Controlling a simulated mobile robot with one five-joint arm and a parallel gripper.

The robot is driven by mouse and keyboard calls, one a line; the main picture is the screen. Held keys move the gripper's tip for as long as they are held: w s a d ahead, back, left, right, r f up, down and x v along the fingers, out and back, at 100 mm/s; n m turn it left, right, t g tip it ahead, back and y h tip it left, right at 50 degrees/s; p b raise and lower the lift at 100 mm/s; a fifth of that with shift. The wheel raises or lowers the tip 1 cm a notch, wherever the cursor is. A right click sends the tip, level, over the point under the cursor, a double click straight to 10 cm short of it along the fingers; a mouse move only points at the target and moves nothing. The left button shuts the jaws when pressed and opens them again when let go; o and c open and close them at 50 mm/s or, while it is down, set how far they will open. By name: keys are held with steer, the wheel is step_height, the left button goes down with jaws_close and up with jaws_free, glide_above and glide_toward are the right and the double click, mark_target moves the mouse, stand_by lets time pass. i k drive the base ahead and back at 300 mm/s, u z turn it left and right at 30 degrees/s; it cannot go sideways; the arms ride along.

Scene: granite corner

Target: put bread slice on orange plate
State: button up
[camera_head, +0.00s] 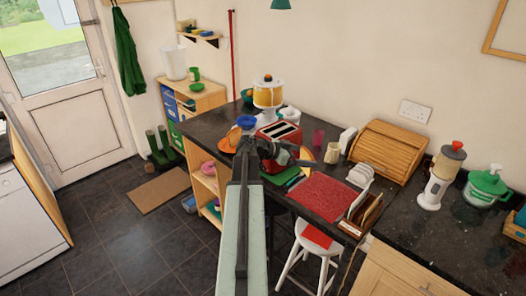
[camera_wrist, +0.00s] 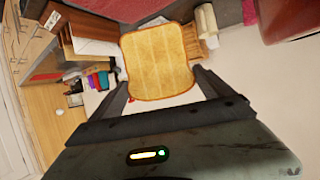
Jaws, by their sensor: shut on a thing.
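The bread slice (camera_wrist: 157,62) is tan with a browner crust. In the wrist view it stands between the fingers of my gripper (camera_wrist: 161,92), which is shut on it. In the head view my gripper (camera_head: 303,161) is above the dark worktop, just in front of the red toaster (camera_head: 283,133), and a tan edge of the slice (camera_head: 308,154) shows beside it. The orange plate (camera_head: 229,142) appears as an orange patch on the worktop left of the toaster, partly hidden by my arm. The slice is apart from it, to its right.
A blue bowl (camera_head: 246,121) is close behind the orange plate. A red mat (camera_head: 322,196), a cream jug (camera_head: 332,153) and a wooden bread bin (camera_head: 386,149) are to the right. A white stool (camera_head: 311,246) stands below the worktop edge. A yellow-and-white appliance (camera_head: 268,93) stands behind the toaster.

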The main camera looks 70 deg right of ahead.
mark_target(229, 150)
steer(key=k, duration=0.65)
steer(key=z, duration=0.35)
steer(key=i, duration=2.05)
